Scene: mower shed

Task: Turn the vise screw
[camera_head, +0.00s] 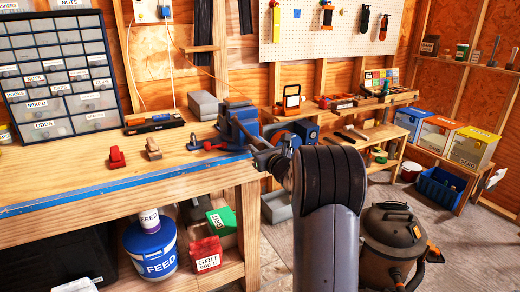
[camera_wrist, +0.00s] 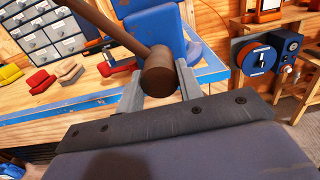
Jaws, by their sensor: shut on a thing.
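The blue vise (camera_head: 240,122) is mounted at the right end of the workbench. In the wrist view its blue body (camera_wrist: 155,22) rises behind my fingers. The brown, round vise screw head (camera_wrist: 158,74) faces the wrist camera, and a brown bar (camera_wrist: 106,22) sticks out of it to the upper left. My gripper (camera_wrist: 158,88) is shut on the screw head, with one grey finger on each side. In the head view my gripper (camera_head: 264,156) is at the front of the vise, partly hidden by my arm.
Red (camera_head: 117,157) and tan (camera_head: 152,149) small blocks stand on the workbench (camera_head: 100,180) left of the vise. A parts cabinet (camera_head: 58,75) stands behind them. A blue-faced machine (camera_wrist: 262,57) is to the right. A shop vacuum (camera_head: 390,240) stands on the floor.

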